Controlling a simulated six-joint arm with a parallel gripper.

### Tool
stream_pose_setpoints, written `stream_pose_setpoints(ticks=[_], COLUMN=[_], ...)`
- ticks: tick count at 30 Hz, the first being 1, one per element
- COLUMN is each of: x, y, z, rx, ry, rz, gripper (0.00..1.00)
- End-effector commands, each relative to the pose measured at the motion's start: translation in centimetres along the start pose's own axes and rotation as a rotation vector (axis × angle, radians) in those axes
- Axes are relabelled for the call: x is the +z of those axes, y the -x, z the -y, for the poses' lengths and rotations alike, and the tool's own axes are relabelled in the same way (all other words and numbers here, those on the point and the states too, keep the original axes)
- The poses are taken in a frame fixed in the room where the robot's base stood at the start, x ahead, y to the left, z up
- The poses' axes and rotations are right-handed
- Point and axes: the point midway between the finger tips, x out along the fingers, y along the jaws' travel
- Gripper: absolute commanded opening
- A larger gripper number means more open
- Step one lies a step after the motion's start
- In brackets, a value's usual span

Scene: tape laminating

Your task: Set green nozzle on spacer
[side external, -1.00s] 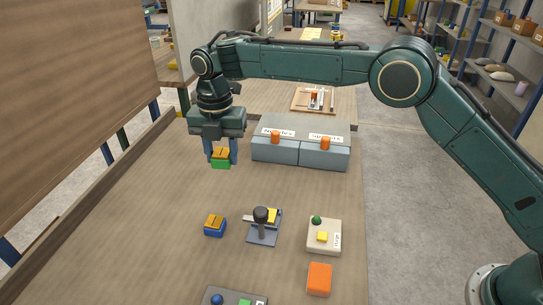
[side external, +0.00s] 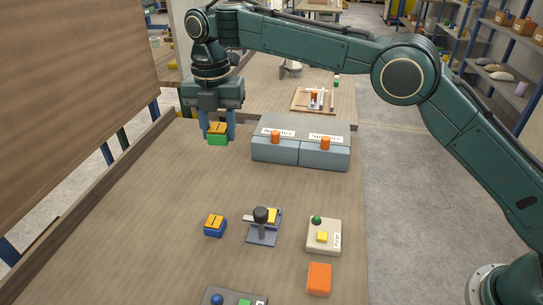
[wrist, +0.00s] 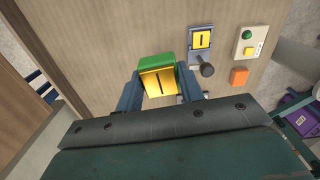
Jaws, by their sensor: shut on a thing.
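The green nozzle (side external: 217,141) is a green block with an orange-yellow slotted top. My gripper (side external: 217,131) is shut on it and holds it in the air over the far left of the bench. In the wrist view the green nozzle (wrist: 161,61) sits between the two blue fingers. Two grey boxes stand to its right, each with an orange knob on top. Their small labels seem to read Nozzles (side external: 277,132) and Spacers (side external: 326,138). I cannot tell for sure which piece is the spacer.
A blue block with an orange top (side external: 215,225) lies on the bench. Beside it stands a black-handled clamp (side external: 262,226) with a yellow piece. A cream button box (side external: 312,246) and an orange block (side external: 319,279) lie to the right. The left bench is clear.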

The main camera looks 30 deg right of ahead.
Motion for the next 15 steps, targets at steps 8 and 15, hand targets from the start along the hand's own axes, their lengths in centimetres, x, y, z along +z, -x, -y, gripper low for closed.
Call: stream_pose_setpoints(ticks=[8, 15], x=[-0.01, -0.12], y=[-0.08, -0.96], z=[0.04, 0.48], rx=[0.0, -0.002], ry=[-0.001, -0.009], rz=[0.0, -0.001], gripper=[0.12, 0.12])
